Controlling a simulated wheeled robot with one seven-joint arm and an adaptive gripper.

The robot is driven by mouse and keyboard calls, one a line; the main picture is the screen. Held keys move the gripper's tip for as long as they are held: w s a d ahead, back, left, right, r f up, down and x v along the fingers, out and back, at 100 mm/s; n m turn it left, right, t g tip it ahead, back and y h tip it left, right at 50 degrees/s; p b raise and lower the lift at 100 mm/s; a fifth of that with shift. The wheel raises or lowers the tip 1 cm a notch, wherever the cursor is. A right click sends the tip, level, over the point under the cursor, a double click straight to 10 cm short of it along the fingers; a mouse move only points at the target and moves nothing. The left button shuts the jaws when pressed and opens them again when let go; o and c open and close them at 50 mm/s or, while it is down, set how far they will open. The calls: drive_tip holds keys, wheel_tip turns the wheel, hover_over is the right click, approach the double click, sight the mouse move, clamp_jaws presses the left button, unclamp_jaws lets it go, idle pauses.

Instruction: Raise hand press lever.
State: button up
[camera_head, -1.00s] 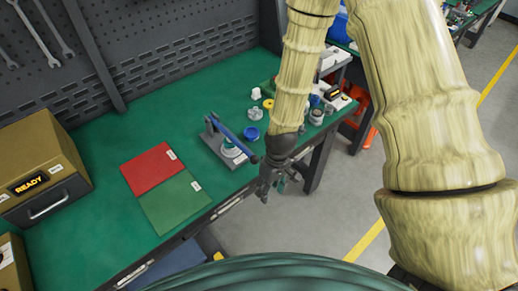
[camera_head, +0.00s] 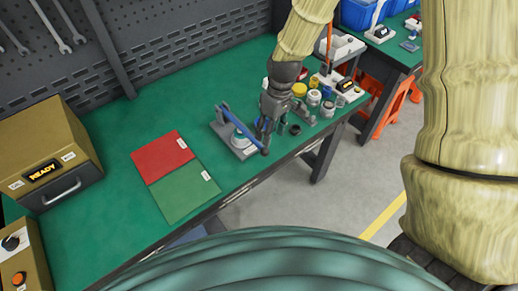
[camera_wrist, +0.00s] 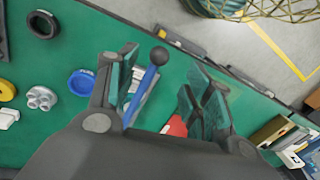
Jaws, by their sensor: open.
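The hand press (camera_head: 226,142) stands on the green bench, with a grey base and a blue lever (camera_head: 238,125) ending in a dark ball knob (camera_head: 265,151). My gripper (camera_head: 266,130) is just beside the lever's knob end in the head view. In the wrist view the blue lever (camera_wrist: 143,88) with its dark knob (camera_wrist: 159,56) shows between the spread fingers of my gripper (camera_wrist: 170,95), nearer the left finger. The fingers are open. Whether the left finger touches the lever I cannot tell. The press base is mostly hidden in the wrist view.
A red mat (camera_head: 161,156) and green mat (camera_head: 184,194) lie left of the press. A READY box (camera_head: 55,150) stands at the far left. Several small parts, including a yellow one (camera_head: 299,90), stand right of my gripper. A black ring (camera_wrist: 43,24) lies on the bench.

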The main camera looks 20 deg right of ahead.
sight(266, 149)
drive_tip(key=shift+s+a+f+p, duration=0.1)
drive_tip(key=shift+a+f+p, duration=0.25)
drive_tip(key=shift+f, duration=1)
drive_tip(key=shift+s+a+f+p, duration=0.2)
drive_tip(key=shift+f+p, duration=0.25)
drive_tip(key=shift+f, duration=0.85)
drive_tip(key=shift+s+a+f+p, duration=0.1)
drive_tip(key=shift+a+f+p, duration=0.25)
drive_tip(key=shift+f, duration=1)
drive_tip(key=shift+c, duration=0.2)
